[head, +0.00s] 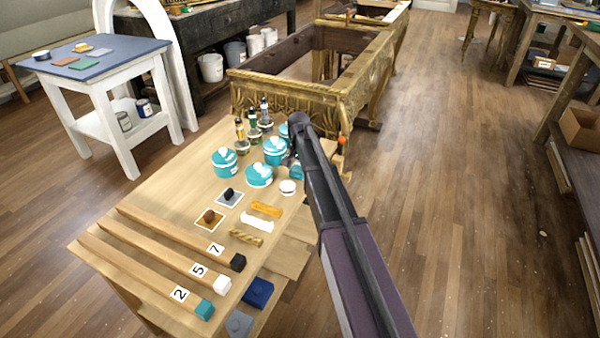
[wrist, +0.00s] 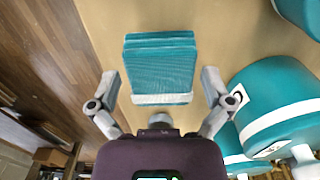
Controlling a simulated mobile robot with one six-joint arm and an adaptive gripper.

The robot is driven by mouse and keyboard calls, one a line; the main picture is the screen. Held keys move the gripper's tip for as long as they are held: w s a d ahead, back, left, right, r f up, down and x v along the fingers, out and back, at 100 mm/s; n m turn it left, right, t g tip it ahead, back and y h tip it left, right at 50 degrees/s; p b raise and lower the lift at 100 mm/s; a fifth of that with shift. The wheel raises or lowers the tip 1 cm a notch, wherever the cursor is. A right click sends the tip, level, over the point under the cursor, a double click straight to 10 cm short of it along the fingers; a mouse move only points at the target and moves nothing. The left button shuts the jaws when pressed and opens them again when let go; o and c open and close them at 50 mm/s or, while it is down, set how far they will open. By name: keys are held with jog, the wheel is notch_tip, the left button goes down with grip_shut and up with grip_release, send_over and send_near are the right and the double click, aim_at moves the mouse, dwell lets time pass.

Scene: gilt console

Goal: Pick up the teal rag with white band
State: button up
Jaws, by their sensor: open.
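The teal rag (wrist: 160,62) lies folded in a neat stack on the wooden bench top in the wrist view, with a white band (wrist: 161,99) across its near end. My gripper (wrist: 160,78) is open, with one finger on each side of the rag. Nothing is held between the fingers. I cannot tell from the picture how high the fingertips are above the bench. In the head view my arm hides most of the gripper, and a teal patch (head: 297,172) shows beside the arm; I cannot tell whether it is the rag.
A teal jar with a white band (wrist: 285,105) stands close right of my gripper in the wrist view. In the head view, several lidded teal jars (head: 224,163) and bottles stand left of my arm. Wooden bars (head: 150,245) lie nearer. The bench edge is close on the right.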

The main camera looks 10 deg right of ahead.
aim_at(299, 167)
dwell(0.3)
jog(key=c, duration=0.8)
jog(key=shift+o, duration=0.2)
jog(key=shift+r, duration=0.2)
notch_tip(299, 167, up, 4)
jog(key=p, duration=0.4)
jog(key=shift+f, duration=0.15)
jog(key=s+d+p, duration=0.1)
jog(key=s+d, duration=0.2)
jog(key=s, duration=1.2)
jog(key=shift+s+d+r, duration=0.15)
jog(key=shift+s+r, duration=0.2)
jog(key=shift+r, duration=0.1)
jog(key=o, duration=0.3)
jog(key=c, duration=0.4)
